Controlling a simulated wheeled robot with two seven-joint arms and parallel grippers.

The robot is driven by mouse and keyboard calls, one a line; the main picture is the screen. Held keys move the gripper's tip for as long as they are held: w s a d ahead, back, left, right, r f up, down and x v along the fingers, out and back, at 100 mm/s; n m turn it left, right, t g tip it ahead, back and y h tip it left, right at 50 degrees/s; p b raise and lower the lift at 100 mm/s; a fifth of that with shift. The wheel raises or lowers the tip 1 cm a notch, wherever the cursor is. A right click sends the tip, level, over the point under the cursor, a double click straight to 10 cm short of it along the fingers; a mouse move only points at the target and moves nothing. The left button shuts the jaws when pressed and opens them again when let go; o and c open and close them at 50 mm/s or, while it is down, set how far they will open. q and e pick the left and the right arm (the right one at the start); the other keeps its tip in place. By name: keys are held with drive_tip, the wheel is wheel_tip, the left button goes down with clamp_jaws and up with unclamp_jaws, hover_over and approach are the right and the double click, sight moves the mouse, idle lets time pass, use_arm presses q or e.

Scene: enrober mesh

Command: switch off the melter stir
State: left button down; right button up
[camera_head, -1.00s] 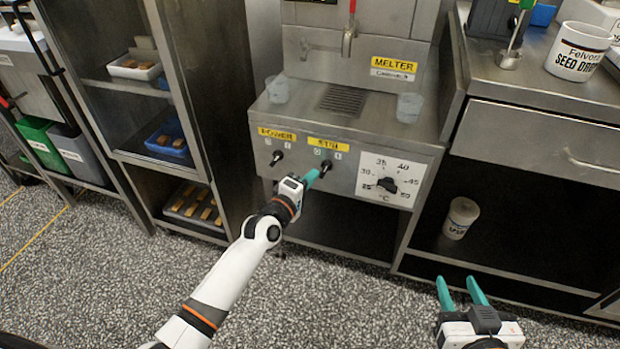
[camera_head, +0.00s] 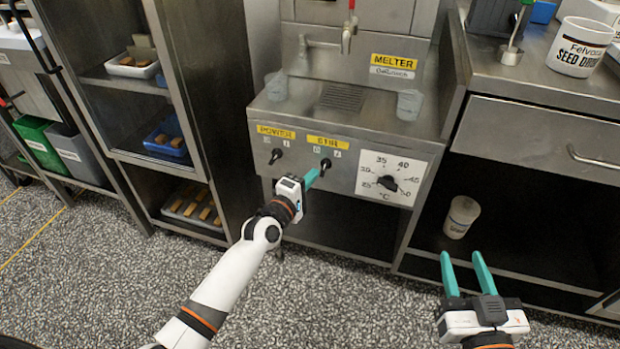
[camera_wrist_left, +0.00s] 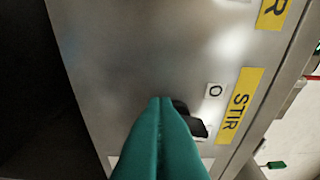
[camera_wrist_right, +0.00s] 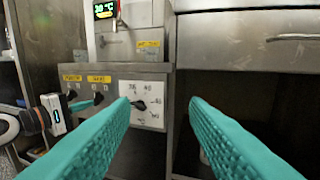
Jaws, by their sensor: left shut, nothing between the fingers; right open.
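The melter (camera_head: 350,118) is a steel unit with a yellow STIR label (camera_head: 328,142) above a small black switch knob (camera_head: 325,164). My left gripper (camera_head: 313,177) is shut and empty, its teal tips just left of and below that knob. In the left wrist view, the dark knob (camera_wrist_left: 193,122) sits right beside the shut fingertips (camera_wrist_left: 162,101), partly hidden by them; I cannot tell whether they touch. An O mark (camera_wrist_left: 214,90) shows near it. Which mark the knob points to is unclear. My right gripper (camera_head: 463,258) is open and empty, in front of the lower shelf at right.
The POWER knob (camera_head: 276,156) is left of the STIR knob, and a temperature dial (camera_head: 388,183) is to its right. Clear cups (camera_head: 409,104) stand on the melter top. A steel drawer counter (camera_head: 545,140) is at right, a tray rack (camera_head: 150,125) at left.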

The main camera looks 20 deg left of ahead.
use_arm(q)
drive_tip(key=shift+d+f+n+t+b, duration=0.25)
drive_tip(key=shift+n+b, duration=0.5)
drive_tip(key=shift+n, duration=0.2)
drive_tip(key=shift+d+f+n+t+b, duration=0.1)
drive_tip(key=shift+n+t+b, duration=0.15)
drive_tip(key=shift+n+b, duration=0.6)
use_arm(e)
drive_tip(key=s+r+t+y, duration=0.2)
drive_tip(key=s+r+t, duration=0.1)
drive_tip(key=r+t, duration=0.4)
drive_tip(key=shift+s+a+r+t+y, duration=0.2)
drive_tip(key=shift+a+r+t+y, duration=0.15)
drive_tip(key=shift+r, duration=1)
drive_tip(key=shift+s+d+r, duration=0.1)
drive_tip(key=shift+s+r, duration=0.05)
use_arm(q)
drive_tip(key=shift+d+n, duration=0.1)
drive_tip(key=shift+n, duration=0.3)
use_arm(e)
drive_tip(key=shift+s+r+t+y, duration=0.45)
drive_tip(key=shift+s+r+t, duration=0.05)
drive_tip(key=shift+s+t, duration=0.15)
use_arm(q)
drive_tip(key=shift+f, duration=0.15)
use_arm(e)
drive_tip(key=shift+s, duration=0.1)
